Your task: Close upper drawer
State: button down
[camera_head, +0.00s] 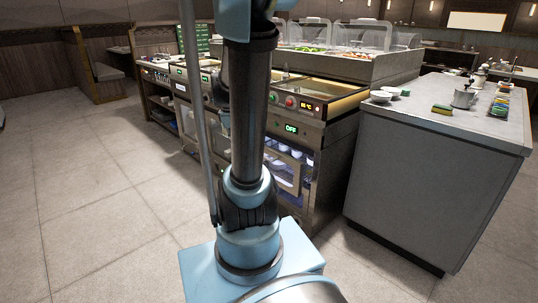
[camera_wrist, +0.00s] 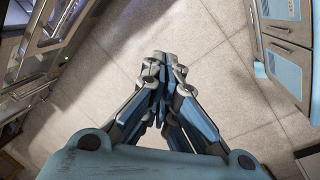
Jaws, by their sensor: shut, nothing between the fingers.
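My gripper (camera_wrist: 165,75) shows in the wrist view with its fingers together and nothing between them. It hangs over the tiled floor, apart from the furniture on both sides. In the head view my arm hides part of the counter row, and my gripper is not seen there.
A grey island (camera_head: 430,170) stands to the right, with a yellow-green sponge (camera_head: 442,110) and bowls on top. The tiled floor (camera_head: 90,200) at the left is clear.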

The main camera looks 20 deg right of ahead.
jog(key=w+d+f+n+h, duration=0.1)
jog(key=w+d+f+n, duration=0.45)
jog(key=w+d, duration=0.3)
jog(key=w+d+f+n+h, duration=0.1)
jog(key=w+d+f+n, duration=0.5)
jog(key=w, duration=0.3)
jog(key=shift+g, duration=0.3)
jog(key=d+f, duration=0.2)
jog(key=f, duration=0.1)
jog(key=w+d+f, duration=0.1)
jog(key=d+f, duration=0.1)
jog(key=d, duration=0.1)
jog(key=w+d+f, duration=0.1)
jog(key=d+f, duration=0.1)
jog(key=f, duration=0.1)
jog(key=shift+w+d+f, duration=0.1)
jog(key=shift+d+f, duration=0.2)
jog(key=shift+d, duration=0.1)
jog(key=shift+w+d, duration=0.2)
jog(key=shift+d, duration=0.25)
jog(key=shift+d, duration=0.1)
